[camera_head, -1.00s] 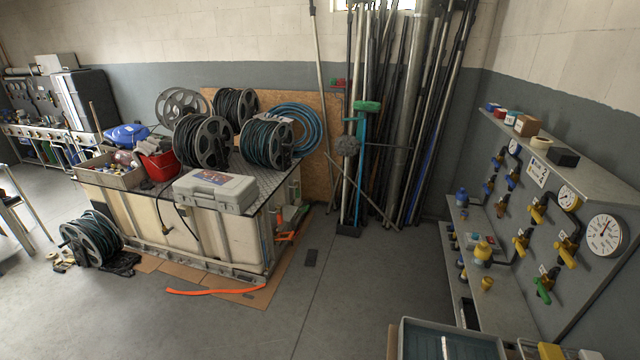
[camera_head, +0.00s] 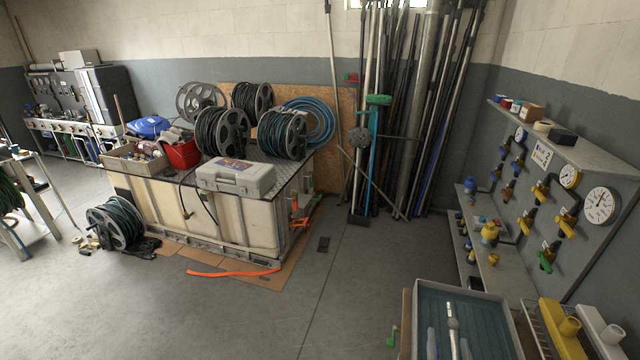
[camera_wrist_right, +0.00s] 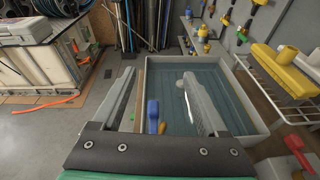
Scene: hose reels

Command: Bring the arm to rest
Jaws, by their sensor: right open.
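My right gripper (camera_head: 449,345) shows at the bottom edge of the head view, over the near part of a grey tray (camera_head: 508,320). In the right wrist view, its two fingers (camera_wrist_right: 158,76) stand wide apart with nothing held between them. The same tray (camera_wrist_right: 250,118) lies beyond and below the fingers there. A pale rod-like thing (camera_head: 451,312) shows inside the tray in the head view. A small blue item (camera_wrist_right: 153,109) shows between the fingers in the right wrist view, apart from them. My left gripper is out of view.
A gauge panel (camera_head: 575,195) lines the right wall. A bench with hose reels (camera_head: 222,130) and a grey case (camera_head: 236,178) stands left. An orange strip (camera_head: 234,273) lies on the floor.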

